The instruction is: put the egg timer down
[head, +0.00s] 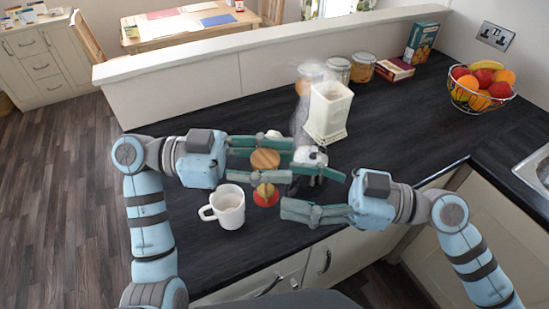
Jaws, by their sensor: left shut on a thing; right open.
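The egg timer's round wooden top (265,158) shows between the fingers of my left gripper (278,160), which is shut on it above the dark worktop. The lower finger hides its middle. A small yellowish part shows below that finger, over a small round red thing (266,200) near the worktop's front edge. I cannot tell whether the timer touches the red thing. My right gripper (287,188) is open and empty, close to the right of the red thing. Its fingers point left, near those of my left gripper.
A white mug (228,207) stands just left of the red thing. A white and black object (310,156) is partly hidden behind the fingers. A tall cream container (329,108), jars (338,69), boxes and a fruit basket (480,91) stand farther back. The worktop's right side is clear.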

